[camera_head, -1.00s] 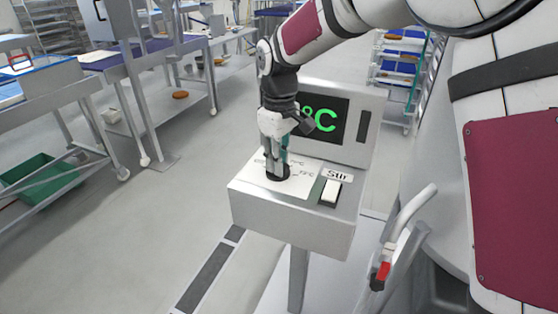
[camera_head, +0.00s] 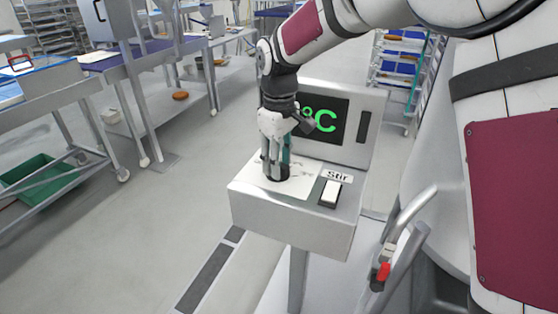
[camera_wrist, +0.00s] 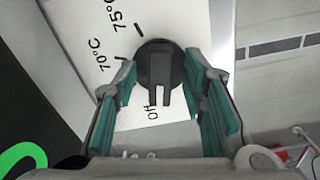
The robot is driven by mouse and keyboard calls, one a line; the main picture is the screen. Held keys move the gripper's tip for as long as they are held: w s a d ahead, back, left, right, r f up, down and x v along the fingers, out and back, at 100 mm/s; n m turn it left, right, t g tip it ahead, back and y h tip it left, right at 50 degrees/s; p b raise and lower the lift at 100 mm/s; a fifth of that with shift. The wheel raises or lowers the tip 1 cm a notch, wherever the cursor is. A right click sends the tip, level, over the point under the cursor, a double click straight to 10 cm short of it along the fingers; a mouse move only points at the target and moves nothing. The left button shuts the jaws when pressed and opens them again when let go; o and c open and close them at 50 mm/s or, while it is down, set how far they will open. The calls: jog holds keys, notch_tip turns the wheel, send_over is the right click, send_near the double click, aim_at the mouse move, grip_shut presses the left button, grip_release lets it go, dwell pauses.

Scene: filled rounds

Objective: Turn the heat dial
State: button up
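In the head view the dial (camera_head: 277,178) sits on top of a grey control box, mostly hidden by my gripper (camera_head: 276,165). My gripper (camera_wrist: 162,80) points down over the dial. Its two teal-padded fingers are apart, one on each side of the dial, with gaps showing beside the grip bar. Whether the tips touch the dial's rim is unclear.
A display (camera_head: 322,120) behind the dial shows green "°C"; my arm hides its left part. A white rocker switch (camera_head: 331,191) labelled "Stir" is right of the scale plate. A grey pipe handle with a red part (camera_head: 384,271) stands at the lower right.

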notch_tip(320, 180, up, 12)
dwell(0.5)
jog(key=s+d+r+m+t, duration=0.1)
jog(key=s+d+r+m, duration=0.2)
jog(key=s+d, duration=0.4)
jog(key=s+d+r+m+t, duration=0.1)
jog(key=s+d+r+m, duration=0.1)
jog(key=s+d, duration=0.45)
jog(key=s+d+f+m+t, duration=0.1)
jog(key=s+d+f+m, duration=0.2)
jog(key=s, duration=0.5)
jog(key=s+d+f+m+t, duration=0.1)
jog(key=s+d+f+m, duration=0.2)
jog(key=s+d, duration=0.2)
jog(key=s, duration=0.2)
jog(key=shift+s+d+f+t, duration=0.25)
jog(key=shift+s+f+t, duration=0.05)
jog(key=shift+s, duration=0.1)
